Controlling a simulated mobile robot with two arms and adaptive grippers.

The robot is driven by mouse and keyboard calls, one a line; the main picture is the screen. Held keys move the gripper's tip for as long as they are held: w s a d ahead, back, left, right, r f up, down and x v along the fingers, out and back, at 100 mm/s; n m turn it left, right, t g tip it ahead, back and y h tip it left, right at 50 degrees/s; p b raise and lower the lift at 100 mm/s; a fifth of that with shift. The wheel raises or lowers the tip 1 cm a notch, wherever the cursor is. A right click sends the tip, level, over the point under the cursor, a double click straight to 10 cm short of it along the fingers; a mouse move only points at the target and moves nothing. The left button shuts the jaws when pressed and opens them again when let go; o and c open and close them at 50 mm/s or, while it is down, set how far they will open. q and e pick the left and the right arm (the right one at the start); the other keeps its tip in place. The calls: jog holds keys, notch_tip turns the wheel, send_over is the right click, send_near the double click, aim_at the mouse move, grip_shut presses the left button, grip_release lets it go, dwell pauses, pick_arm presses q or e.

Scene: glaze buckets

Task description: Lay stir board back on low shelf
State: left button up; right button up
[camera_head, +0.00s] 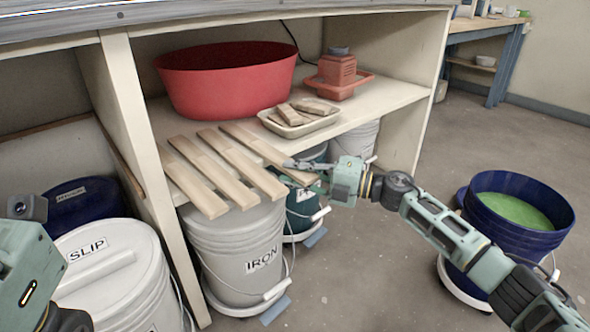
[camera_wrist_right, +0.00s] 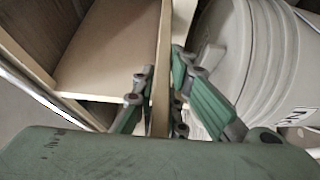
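Several pale wooden stir boards lie side by side on the low shelf (camera_head: 385,98), with their near ends sticking out past its front edge. The rightmost stir board (camera_head: 262,148) has its near end between the fingers of my right gripper (camera_head: 299,174). In the right wrist view this board (camera_wrist_right: 161,60) runs edge-on between the fingertips (camera_wrist_right: 162,82), which look closed on it from both sides. The board appears to lie flat on or just at the shelf; exact contact is hidden. Of my left arm, only part shows at the lower left; its fingers are out of view.
A red tub (camera_head: 225,85), a tray of wooden pieces (camera_head: 330,124) and a red device (camera_head: 337,75) stand on the shelf. The IRON bucket (camera_head: 235,250) and a teal bucket (camera_head: 297,222) are below. A blue bucket of green glaze (camera_head: 480,225) stands right; floor between is clear.

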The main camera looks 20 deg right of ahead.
jog(key=o, duration=0.4)
jog(key=shift+o, duration=0.2)
